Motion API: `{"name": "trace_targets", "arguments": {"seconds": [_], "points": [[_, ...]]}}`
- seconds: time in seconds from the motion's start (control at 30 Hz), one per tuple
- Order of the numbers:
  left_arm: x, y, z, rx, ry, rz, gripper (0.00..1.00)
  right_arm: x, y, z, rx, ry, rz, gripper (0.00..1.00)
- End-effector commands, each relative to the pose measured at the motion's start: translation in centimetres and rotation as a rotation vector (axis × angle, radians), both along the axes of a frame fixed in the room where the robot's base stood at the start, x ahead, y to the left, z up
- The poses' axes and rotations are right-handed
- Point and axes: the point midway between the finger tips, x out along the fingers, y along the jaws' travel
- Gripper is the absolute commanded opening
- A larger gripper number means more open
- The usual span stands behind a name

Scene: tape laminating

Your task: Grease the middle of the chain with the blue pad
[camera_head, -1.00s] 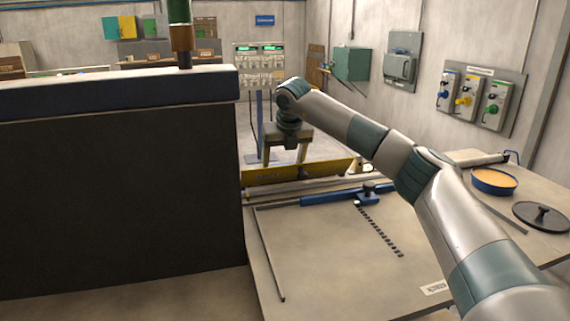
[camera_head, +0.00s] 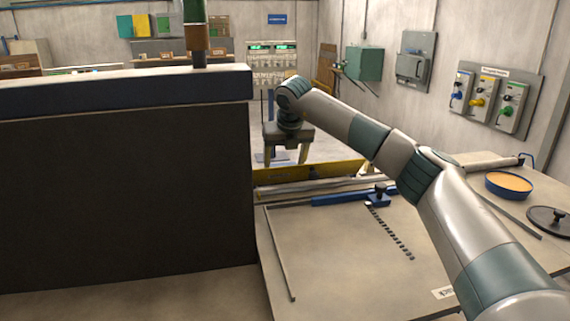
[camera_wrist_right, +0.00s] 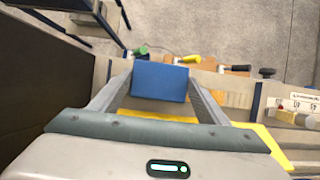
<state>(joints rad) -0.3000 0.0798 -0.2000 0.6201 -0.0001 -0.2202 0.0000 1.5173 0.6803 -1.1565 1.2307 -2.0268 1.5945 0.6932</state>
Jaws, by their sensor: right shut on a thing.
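My right gripper (camera_head: 287,155) points down beyond the table's far edge in the head view. In the right wrist view, its fingers (camera_wrist_right: 160,85) are shut on the blue pad (camera_wrist_right: 160,80). The pad cannot be made out in the head view. A diagonal row of small dark pieces (camera_head: 390,232), which may be the chain, lies on the tabletop (camera_head: 330,265), well to the right of and nearer than the gripper. My left gripper is not in view.
A large dark block (camera_head: 120,185) fills the left. A blue bar with a knob (camera_head: 345,198) and a yellow beam (camera_head: 305,172) lie along the table's far side. A blue tin with orange contents (camera_head: 508,184) and a dark lid (camera_head: 550,219) are at the right.

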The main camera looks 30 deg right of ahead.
Motion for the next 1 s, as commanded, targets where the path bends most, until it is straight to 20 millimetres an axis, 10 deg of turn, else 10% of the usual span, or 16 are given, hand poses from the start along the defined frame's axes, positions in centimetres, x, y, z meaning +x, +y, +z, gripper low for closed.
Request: {"name": "trace_targets", "arguments": {"seconds": [1.0], "points": [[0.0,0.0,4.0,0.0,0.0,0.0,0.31,0.0,-0.1,7.5,0.0,-0.003,-0.002,0.45]]}}
